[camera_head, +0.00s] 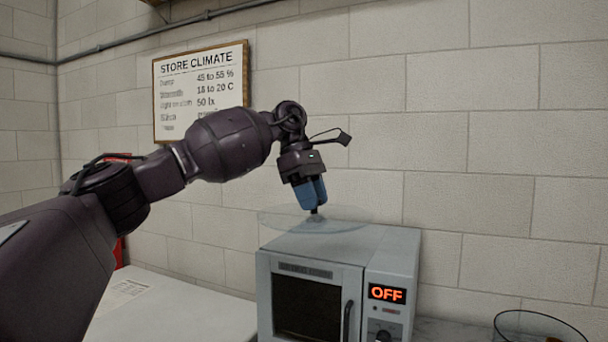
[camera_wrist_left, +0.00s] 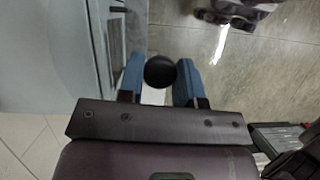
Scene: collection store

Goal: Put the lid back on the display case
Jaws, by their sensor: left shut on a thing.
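My left gripper (camera_head: 313,204) points down and is shut on the dark knob of a clear, round lid (camera_head: 283,218). The lid is roughly level and overlaps the top of the grey cabinet in the head view; I cannot tell how large the gap is. In the left wrist view the round black knob (camera_wrist_left: 160,71) sits between the blue fingers of my left gripper (camera_wrist_left: 161,80). A round, clear vessel with a dark rim (camera_head: 541,313), which looks like the display case, is cut off at the lower right. My right gripper is not in view.
A grey cabinet (camera_head: 392,250) with a dark window and a lit OFF display stands below the lid, left of the round vessel. A pale surface (camera_head: 165,300) with a sheet of paper lies to its left. A block wall with a framed sign (camera_head: 202,88) is behind.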

